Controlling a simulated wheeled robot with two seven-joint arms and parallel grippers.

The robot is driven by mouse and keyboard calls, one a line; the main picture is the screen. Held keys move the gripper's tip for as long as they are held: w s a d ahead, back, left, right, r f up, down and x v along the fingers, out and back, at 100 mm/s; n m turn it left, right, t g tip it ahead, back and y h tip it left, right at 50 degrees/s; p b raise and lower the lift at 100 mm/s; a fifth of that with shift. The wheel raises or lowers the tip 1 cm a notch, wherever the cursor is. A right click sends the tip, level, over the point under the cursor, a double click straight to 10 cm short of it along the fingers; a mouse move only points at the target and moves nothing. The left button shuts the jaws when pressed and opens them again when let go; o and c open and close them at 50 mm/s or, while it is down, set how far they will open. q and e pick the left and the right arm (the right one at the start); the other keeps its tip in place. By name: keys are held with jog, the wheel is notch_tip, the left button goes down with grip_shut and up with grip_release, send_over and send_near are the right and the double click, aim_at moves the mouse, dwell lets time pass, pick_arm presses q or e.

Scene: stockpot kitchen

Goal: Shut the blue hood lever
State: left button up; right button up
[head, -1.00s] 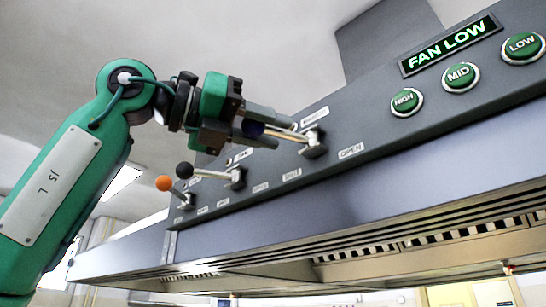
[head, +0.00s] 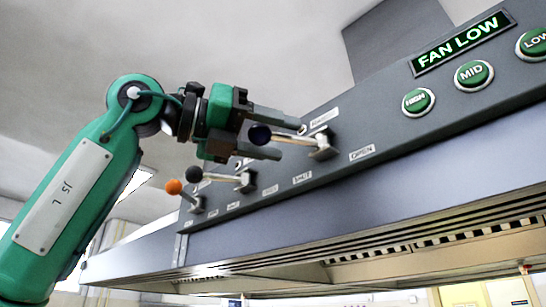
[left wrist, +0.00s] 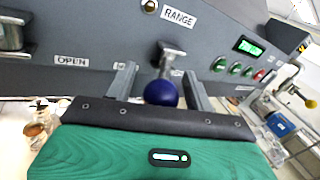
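The blue hood lever sticks out from the grey hood panel, with its dark blue ball knob (head: 260,134) towards the left of its metal base (head: 322,143). My left gripper (head: 289,139) is open, with one finger above the knob and one below it in the head view. In the left wrist view the blue knob (left wrist: 160,93) lies between the two fingers (left wrist: 159,72), with a gap visible on both sides. An "OPEN" label (head: 361,153) and a "SHUT" label (head: 302,178) are on the panel below the lever. My right gripper is not in view.
Two neighbouring levers, one with a black knob (head: 194,174) and one with an orange knob (head: 174,187), stand left of and below my left gripper. A "FAN LOW" display (head: 463,44) and green buttons (head: 418,101) are on the right. The hood's edge runs below.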

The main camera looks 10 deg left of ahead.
pick_arm(q)
jog(key=shift+s+a, duration=0.2)
jog(key=b+v, duration=0.4)
jog(key=v, duration=0.9)
jog(key=shift+a, duration=0.15)
jog(key=shift+f, duration=0.1)
